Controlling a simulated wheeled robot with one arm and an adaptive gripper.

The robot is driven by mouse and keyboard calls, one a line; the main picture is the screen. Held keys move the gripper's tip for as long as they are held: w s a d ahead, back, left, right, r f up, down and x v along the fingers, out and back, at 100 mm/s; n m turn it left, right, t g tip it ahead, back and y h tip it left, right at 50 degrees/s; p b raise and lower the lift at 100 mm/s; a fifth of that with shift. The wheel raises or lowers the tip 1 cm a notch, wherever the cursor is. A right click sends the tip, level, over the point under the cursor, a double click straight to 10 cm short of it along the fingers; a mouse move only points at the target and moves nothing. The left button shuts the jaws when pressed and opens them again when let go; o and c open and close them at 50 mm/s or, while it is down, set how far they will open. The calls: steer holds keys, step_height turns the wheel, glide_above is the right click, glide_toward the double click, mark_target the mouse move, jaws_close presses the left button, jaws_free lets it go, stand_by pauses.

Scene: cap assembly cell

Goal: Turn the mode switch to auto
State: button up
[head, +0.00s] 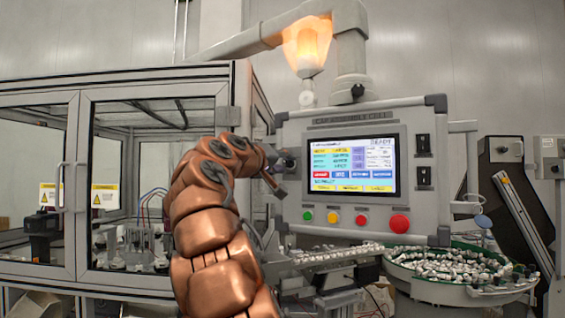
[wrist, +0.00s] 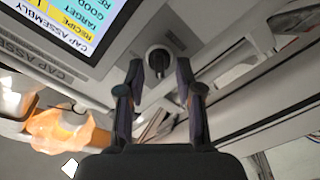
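The control panel (head: 300,130) shows a lit screen reading READY. In the wrist view, a dark round knob on a pale plate (wrist: 158,57), which looks like the mode switch, sits on the panel face beside the screen. My gripper (wrist: 159,75) is open, with one finger on each side of the knob in that view. Whether the fingertips touch it, I cannot tell. In the head view, my gripper (head: 276,168) is at the panel's left edge, and it and the arm largely hide the knob. The knob's setting is not readable.
Green, yellow and red buttons (head: 361,219) and a larger red button (head: 399,223) line the panel's bottom. A glazed enclosure (head: 80,88) stands left. A bowl of small white parts (head: 440,289) is lower right. An orange lamp (head: 306,45) glows above.

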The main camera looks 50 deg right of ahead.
steer(key=shift+c, duration=0.3)
jaws_close()
